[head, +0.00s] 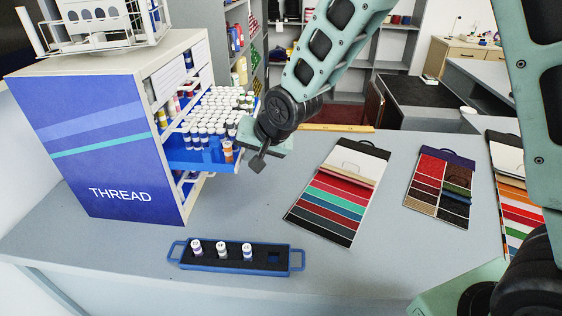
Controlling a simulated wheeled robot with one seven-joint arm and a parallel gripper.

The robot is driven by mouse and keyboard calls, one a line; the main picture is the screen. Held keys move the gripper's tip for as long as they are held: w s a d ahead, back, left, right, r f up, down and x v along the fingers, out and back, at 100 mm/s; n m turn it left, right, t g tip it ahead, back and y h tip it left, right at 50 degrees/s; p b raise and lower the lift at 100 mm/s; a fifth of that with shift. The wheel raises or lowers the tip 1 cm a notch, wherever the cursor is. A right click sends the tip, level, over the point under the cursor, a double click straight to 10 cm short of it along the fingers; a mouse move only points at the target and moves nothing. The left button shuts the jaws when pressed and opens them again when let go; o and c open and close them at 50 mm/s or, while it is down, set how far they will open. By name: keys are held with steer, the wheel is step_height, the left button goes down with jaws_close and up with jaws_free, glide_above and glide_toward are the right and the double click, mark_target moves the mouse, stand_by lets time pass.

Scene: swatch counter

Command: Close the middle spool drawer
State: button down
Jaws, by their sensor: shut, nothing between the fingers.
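The thread cabinet (115,160) stands on the left of the counter, with a blue side lettered THREAD. Its middle spool drawer (190,158) is blue and stands pulled out to the right, filled with several white-capped spools. My gripper (257,163) is shut and empty at the right, outer end of that drawer. It hides part of the drawer's front, and I cannot tell whether it touches it.
A blue tray (284,247) with a few spools lies on the counter in front. Swatch cards (341,195) and (440,190) lie to the right. A white wire rack (108,38) stands on the cabinet. The counter between the tray and cards is clear.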

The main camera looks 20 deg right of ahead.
mark_target(204, 151)
steer(key=w+a, duration=0.1)
steer(key=a, duration=0.2)
steer(key=w+a+b, duration=0.1)
steer(key=w+a, duration=0.1)
steer(key=a, duration=0.2)
steer(key=w+a, duration=0.1)
steer(key=a, duration=0.2)
steer(key=shift+w+a+b, duration=0.2)
steer(key=shift+a+b, duration=0.05)
steer(key=shift+b, duration=0.05)
steer(key=shift+d, duration=0.15)
